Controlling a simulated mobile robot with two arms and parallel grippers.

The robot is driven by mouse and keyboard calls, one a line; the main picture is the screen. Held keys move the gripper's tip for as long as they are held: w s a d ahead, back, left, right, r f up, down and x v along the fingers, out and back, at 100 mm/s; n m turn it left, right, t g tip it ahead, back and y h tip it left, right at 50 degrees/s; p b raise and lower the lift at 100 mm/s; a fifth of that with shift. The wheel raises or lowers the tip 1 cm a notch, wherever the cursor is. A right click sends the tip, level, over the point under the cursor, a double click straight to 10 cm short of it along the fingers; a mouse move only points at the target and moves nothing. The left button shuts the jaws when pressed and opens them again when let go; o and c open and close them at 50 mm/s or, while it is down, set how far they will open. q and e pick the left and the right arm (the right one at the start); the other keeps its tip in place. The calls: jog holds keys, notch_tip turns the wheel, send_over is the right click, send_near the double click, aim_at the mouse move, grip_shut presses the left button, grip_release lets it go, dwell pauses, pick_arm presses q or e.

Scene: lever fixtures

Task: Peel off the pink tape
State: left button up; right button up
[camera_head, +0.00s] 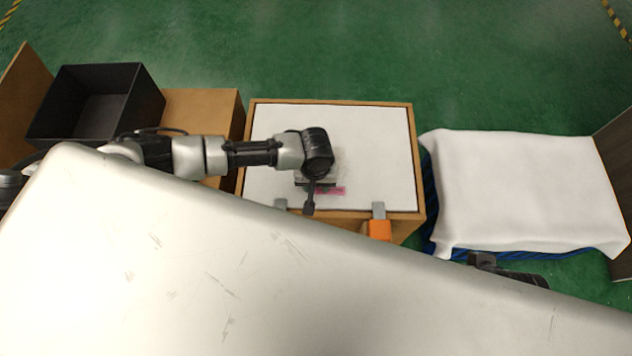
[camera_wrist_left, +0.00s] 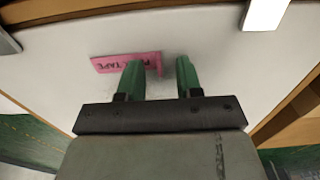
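The pink tape (camera_head: 331,191) is a short strip with dark lettering on the white panel of a wooden-framed box. It shows larger in the left wrist view (camera_wrist_left: 124,63), flat at its left, with its right end by the fingers. My left gripper (camera_wrist_left: 158,72) points at the panel, its two green fingers apart. The left finger overlaps the tape's lower right part in this view; the right finger is clear of it. The tape's right end appears within the gap between the fingers, and I cannot tell whether they touch it. No fingers of my right gripper show.
The white panel (camera_head: 380,150) has metal clips at its near edge, one on an orange clamp (camera_head: 379,229). A black open bin (camera_head: 58,118) stands at the left. A white cloth-covered surface (camera_head: 520,190) lies at the right, with green floor between. My pale body hides the foreground.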

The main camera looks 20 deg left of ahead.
pick_arm(q)
grip_shut()
jog(key=shift+r+p, duration=0.6)
jog(key=shift+p, duration=0.4)
pick_arm(e)
jog(key=shift+w+a+f, duration=0.1)
jog(key=shift+w+f, duration=0.4)
jog(key=shift+f, duration=0.2)
jog(key=shift+f, duration=0.15)
dwell(0.7)
